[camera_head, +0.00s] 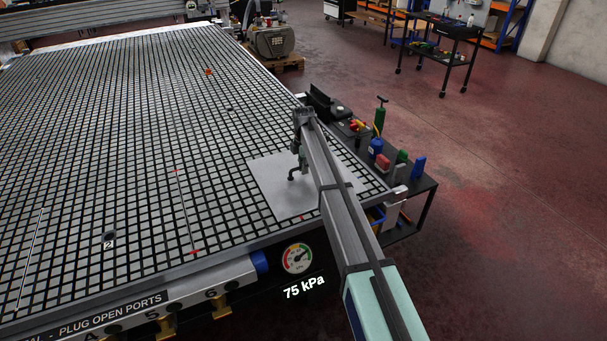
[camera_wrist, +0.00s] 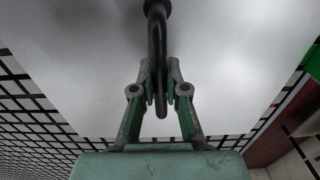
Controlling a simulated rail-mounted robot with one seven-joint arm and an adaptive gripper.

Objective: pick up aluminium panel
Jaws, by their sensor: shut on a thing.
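The aluminium panel (camera_head: 270,182) is a plain, light grey rectangular sheet at the right end of the grid table. It looks flat on the grid; I cannot tell whether there is a small gap beneath it. My arm hides part of its right side. A dark curved handle (camera_head: 292,176) stands on the panel. In the wrist view, the panel (camera_wrist: 75,60) fills the upper area, and the handle (camera_wrist: 157,38) hangs down from a round dark base. My gripper (camera_wrist: 160,90) is shut on the handle, with one finger on each side of the bar.
The vacuum grid table (camera_head: 130,130) is largely clear to the left. A pressure gauge (camera_head: 297,258) at its front edge has "75 kPa" below it. A side cart (camera_head: 427,184) with bottles and tools stands close on the right. A black trolley (camera_head: 447,62) stands farther back.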

